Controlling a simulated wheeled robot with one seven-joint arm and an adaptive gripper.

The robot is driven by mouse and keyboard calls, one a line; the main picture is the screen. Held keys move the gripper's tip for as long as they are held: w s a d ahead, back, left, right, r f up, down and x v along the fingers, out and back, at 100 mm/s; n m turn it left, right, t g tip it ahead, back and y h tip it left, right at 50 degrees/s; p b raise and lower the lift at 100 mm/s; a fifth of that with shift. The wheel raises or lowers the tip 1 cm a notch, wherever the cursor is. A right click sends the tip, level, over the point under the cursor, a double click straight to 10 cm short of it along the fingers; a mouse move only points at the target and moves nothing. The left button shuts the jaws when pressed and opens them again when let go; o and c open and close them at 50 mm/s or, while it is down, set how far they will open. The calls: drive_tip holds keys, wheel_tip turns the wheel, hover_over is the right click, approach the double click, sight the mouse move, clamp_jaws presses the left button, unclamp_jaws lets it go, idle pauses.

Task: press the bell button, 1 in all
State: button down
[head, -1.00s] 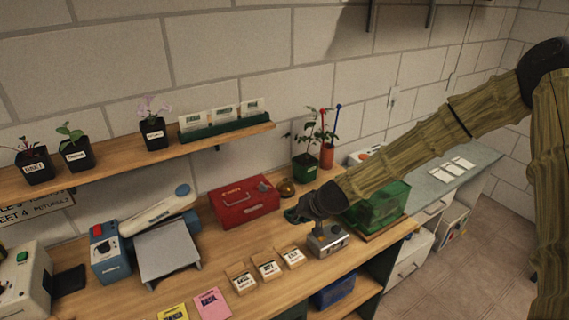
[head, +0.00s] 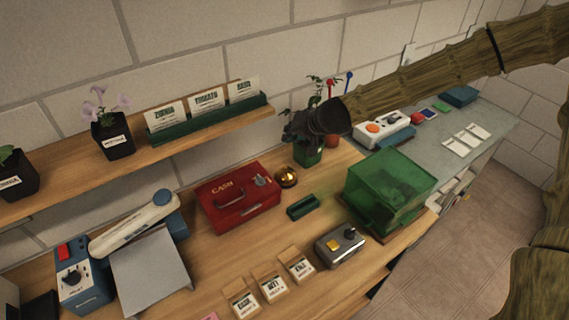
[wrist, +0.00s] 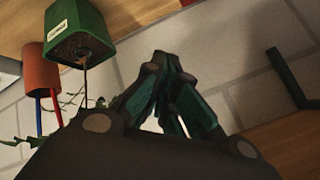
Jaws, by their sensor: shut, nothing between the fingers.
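A small brass bell (head: 287,177) stands on the wooden bench, just right of the red cash box (head: 238,198). Its button is too small to make out. My gripper (head: 292,133) is in the air above and behind the bell in the head view, in front of the green plant pot (head: 308,156), apart from the bell. In the wrist view my gripper (wrist: 165,62) has its fingers closed together with nothing between them. The bell does not show in the wrist view.
A grey box with a yellow button (head: 341,247), a small green block (head: 303,207) and a green translucent box (head: 388,187) stand on the bench to the right. Seed packets (head: 271,284) line the front. A shelf (head: 208,136) juts out at left.

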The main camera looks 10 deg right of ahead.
drive_tip(key=s, duration=0.2)
drive_tip(key=b, duration=0.5)
hover_over(286, 167)
drive_tip(key=w+d, duration=0.1)
drive_tip(key=f, duration=0.7)
drive_tip(key=shift+w, duration=0.2)
drive_tip(key=shift+s+f+b, duration=0.2)
drive_tip(key=shift+s+b, duration=0.35)
drive_tip(key=shift+s, duration=0.25)
drive_tip(key=shift+a+f, duration=0.1)
drive_tip(key=shift+f, duration=0.2)
drive_tip(key=shift+w+a+f+b, duration=0.1)
drive_tip(key=shift+w+f+b, duration=0.35)
drive_tip(key=shift+w+f, duration=0.45)
drive_tip(key=shift+s+f, duration=0.1)
drive_tip(key=shift+s+d+r, duration=0.25)
drive_tip(key=shift+s+r, duration=0.15)
drive_tip(key=shift+s, duration=0.05)
drive_tip(key=shift+a, duration=0.1)
drive_tip(key=shift+w+a+f, duration=0.1)
drive_tip(key=shift+w+f, duration=0.1)
drive_tip(key=shift+w, duration=0.1)
drive_tip(key=shift+s+r, duration=0.15)
drive_tip(key=shift+s, duration=0.05)
